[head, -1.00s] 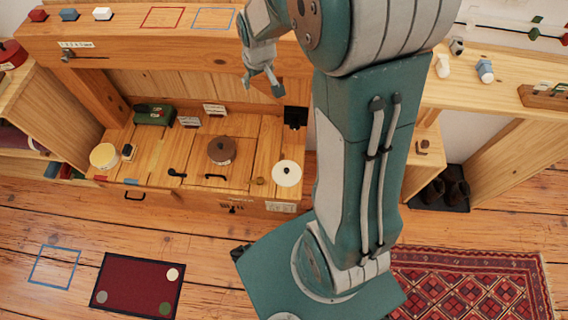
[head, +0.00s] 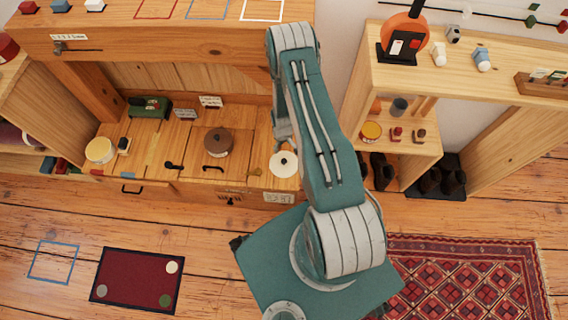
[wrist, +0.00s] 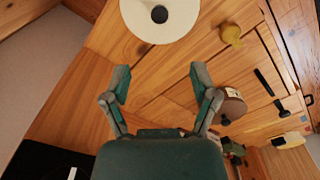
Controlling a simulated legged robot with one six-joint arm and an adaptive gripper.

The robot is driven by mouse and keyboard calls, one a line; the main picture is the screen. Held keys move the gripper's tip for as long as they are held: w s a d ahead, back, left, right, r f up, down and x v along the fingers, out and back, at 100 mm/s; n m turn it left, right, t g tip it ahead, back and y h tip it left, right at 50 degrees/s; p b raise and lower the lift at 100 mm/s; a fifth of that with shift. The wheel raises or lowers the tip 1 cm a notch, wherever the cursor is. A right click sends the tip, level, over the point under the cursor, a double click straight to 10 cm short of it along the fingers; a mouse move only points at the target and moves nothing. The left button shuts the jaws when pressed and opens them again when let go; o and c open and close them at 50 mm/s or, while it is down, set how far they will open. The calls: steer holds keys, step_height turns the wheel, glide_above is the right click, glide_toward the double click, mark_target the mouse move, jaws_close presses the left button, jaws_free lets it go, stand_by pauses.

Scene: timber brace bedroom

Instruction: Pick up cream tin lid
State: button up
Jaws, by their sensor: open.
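The cream tin lid (head: 277,168) is a flat round cream disc with a dark knob. It lies near the right end of the low wooden chest top in the head view. In the wrist view the lid (wrist: 182,24) is at the top, partly cut off by the frame edge. My gripper (wrist: 160,76) is open and empty, its two fingers apart, with bare planks between them. The lid lies beyond the fingertips, apart from them in the picture. In the head view my gripper (head: 285,141) is just behind the lid, partly hidden by my arm.
A brown round lid (head: 218,142) lies to the left, also in the wrist view (wrist: 233,107). A small brass knob (wrist: 231,35) stands near the cream lid. The upper shelf (head: 180,42) overhangs behind.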

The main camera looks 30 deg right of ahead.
step_height(320, 180, down, 2)
steer(key=s, duration=0.1)
glide_above(284, 160)
steer(key=f, duration=0.5)
steer(key=shift+s+a, duration=0.1)
steer(key=shift+s, duration=0.2)
steer(key=shift+w+f, duration=0.15)
steer(key=shift+f, duration=1.35)
steer(key=shift+w+f, duration=0.1)
steer(key=shift+f, duration=1.35)
steer(key=shift+c, duration=0.4)
jaws_close()
